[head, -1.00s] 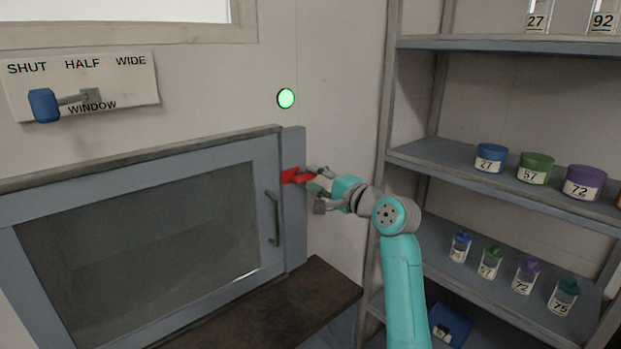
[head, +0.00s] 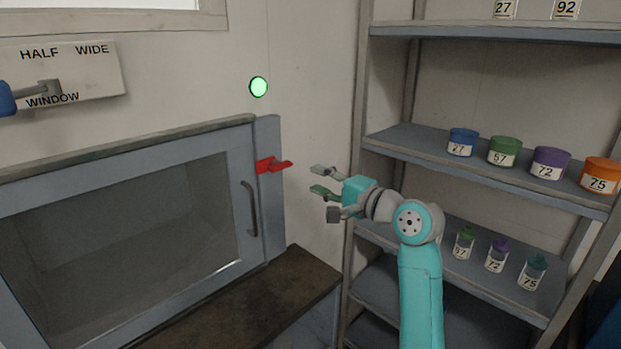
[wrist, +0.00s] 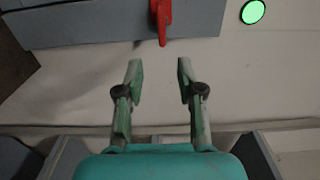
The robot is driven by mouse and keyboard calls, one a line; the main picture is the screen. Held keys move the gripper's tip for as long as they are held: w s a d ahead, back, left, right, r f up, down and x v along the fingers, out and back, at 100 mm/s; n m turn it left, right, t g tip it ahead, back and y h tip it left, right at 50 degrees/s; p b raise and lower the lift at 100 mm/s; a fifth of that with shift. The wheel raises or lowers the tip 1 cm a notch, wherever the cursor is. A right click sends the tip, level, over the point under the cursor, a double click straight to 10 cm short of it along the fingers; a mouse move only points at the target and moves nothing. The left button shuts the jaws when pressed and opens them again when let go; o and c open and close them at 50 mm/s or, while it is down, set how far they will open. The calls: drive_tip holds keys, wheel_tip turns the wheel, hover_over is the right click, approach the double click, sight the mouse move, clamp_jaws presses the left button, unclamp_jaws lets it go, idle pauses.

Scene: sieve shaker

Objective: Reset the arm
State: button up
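My gripper (head: 318,180) is open and empty in the head view, to the right of the red lever (head: 272,165) and apart from it. The red lever sits on the frame at the right of the grey cabinet (head: 267,225), whose glazed door looks shut. In the wrist view my gripper (wrist: 160,75) shows two spread fingers with nothing between them. The red lever (wrist: 162,18) lies beyond the fingertips there.
A green round light (head: 258,87) is on the wall. A shelf rack (head: 400,135) with numbered lidded jars stands close to the right of my arm. A brown worktop (head: 290,275) lies below. A window switch panel (head: 95,75) is at upper left.

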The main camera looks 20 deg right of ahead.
drive_tip(key=shift+f, duration=0.1)
drive_tip(key=s+a+f+h, duration=0.1)
drive_tip(key=s+f+h, duration=0.15)
drive_tip(key=f, duration=0.75)
drive_tip(key=s+a+f+h, duration=0.1)
drive_tip(key=s+f, duration=0.3)
drive_tip(key=f, duration=0.5)
drive_tip(key=s+a+f+n+h, duration=0.1)
drive_tip(key=s+f+n+h, duration=0.15)
drive_tip(key=s+f, duration=1.15)
drive_tip(key=s+a+f+n+g+h, duration=0.1)
drive_tip(key=s+f+n, duration=0.15)
drive_tip(key=s, duration=0.65)
drive_tip(key=s+a+f+n+h, duration=0.1)
drive_tip(key=s+f, duration=0.2)
drive_tip(key=s, duration=0.7)
drive_tip(key=s+r+n, duration=0.2)
drive_tip(key=s+n, duration=0.1)
drive_tip(key=s, duration=0.5)
drive_tip(key=s+a+r+n, duration=0.1)
drive_tip(key=s+r+n, duration=0.2)
drive_tip(key=s, duration=0.5)
drive_tip(key=shift+s+r+n+g, duration=0.25)
drive_tip(key=shift+s+n+g, duration=0.1)
drive_tip(key=shift+n, duration=0.15)
